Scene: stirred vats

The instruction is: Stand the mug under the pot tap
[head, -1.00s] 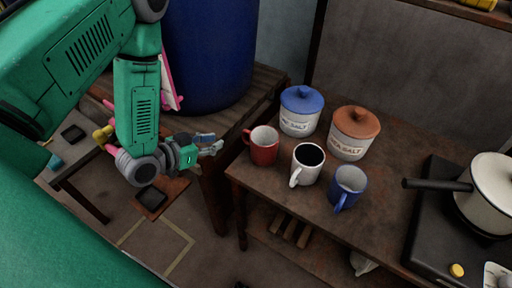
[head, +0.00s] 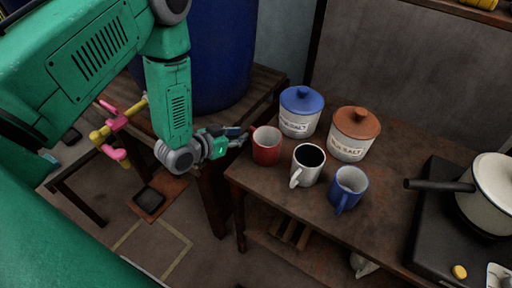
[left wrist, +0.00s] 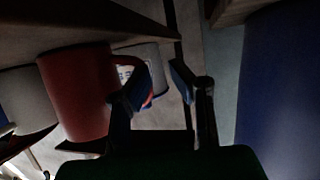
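A red mug (head: 266,148), a white mug (head: 307,166) with dark contents and a blue mug (head: 348,187) stand upright on the brown table. I cannot tell which one the task means. My left gripper (head: 238,137) is at the left of the red mug, by its handle. In the left wrist view the gripper (left wrist: 162,88) has its fingers apart. One finger overlaps the handle of the red mug (left wrist: 76,92); I cannot tell whether they touch. A yellow and pink fitting (head: 120,128) shows at the left; I cannot tell if it is the pot tap. My right gripper is out of view.
A big blue vat (head: 225,55) stands on a wooden bench (head: 262,90) behind my arm. Two lidded jars, one blue-topped (head: 299,112) and one brown-topped (head: 354,134), stand behind the mugs. A cream pan (head: 488,195) sits on a dark stove (head: 430,235) at the right.

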